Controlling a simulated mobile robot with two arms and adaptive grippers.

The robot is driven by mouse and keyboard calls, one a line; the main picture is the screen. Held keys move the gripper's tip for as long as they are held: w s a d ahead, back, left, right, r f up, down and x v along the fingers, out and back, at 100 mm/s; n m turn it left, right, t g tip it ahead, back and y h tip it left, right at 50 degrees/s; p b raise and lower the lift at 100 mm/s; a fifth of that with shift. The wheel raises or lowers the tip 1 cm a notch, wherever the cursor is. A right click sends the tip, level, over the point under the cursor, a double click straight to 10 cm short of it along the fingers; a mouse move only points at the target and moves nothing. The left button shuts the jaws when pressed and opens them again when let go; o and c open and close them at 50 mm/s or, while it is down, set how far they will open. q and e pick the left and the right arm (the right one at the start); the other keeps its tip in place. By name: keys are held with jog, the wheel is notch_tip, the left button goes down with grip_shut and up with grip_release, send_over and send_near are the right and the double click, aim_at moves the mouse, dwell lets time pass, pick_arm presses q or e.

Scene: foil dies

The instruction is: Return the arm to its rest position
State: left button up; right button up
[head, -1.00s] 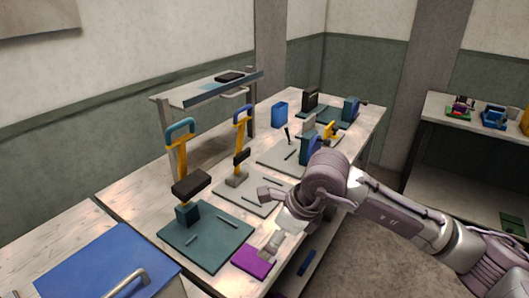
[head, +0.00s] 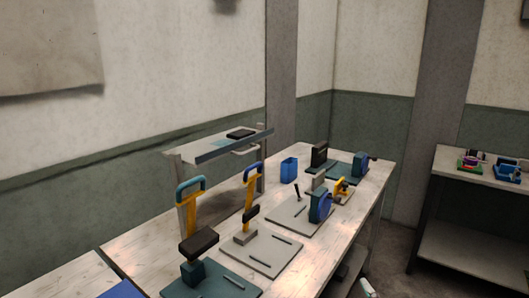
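Neither of my grippers shows in the head view. A small pale piece (head: 367,289) shows at the bottom edge, right of the table; I cannot tell what it is. On the worktable (head: 135,262) stands a hand press (head: 198,243) with a dark head and a teal and yellow handle, on a teal base plate (head: 228,284) cut off by the frame. Behind it a smaller press (head: 251,189) with a yellow handle stands on a grey plate (head: 276,250).
A raised shelf (head: 222,146) stands over the table's back edge. A blue bin (head: 289,169) and devices with blue wheels (head: 320,206) stand farther along. A side table (head: 465,210) at the right holds small coloured devices. A blue surface (head: 122,290) is at the lower left.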

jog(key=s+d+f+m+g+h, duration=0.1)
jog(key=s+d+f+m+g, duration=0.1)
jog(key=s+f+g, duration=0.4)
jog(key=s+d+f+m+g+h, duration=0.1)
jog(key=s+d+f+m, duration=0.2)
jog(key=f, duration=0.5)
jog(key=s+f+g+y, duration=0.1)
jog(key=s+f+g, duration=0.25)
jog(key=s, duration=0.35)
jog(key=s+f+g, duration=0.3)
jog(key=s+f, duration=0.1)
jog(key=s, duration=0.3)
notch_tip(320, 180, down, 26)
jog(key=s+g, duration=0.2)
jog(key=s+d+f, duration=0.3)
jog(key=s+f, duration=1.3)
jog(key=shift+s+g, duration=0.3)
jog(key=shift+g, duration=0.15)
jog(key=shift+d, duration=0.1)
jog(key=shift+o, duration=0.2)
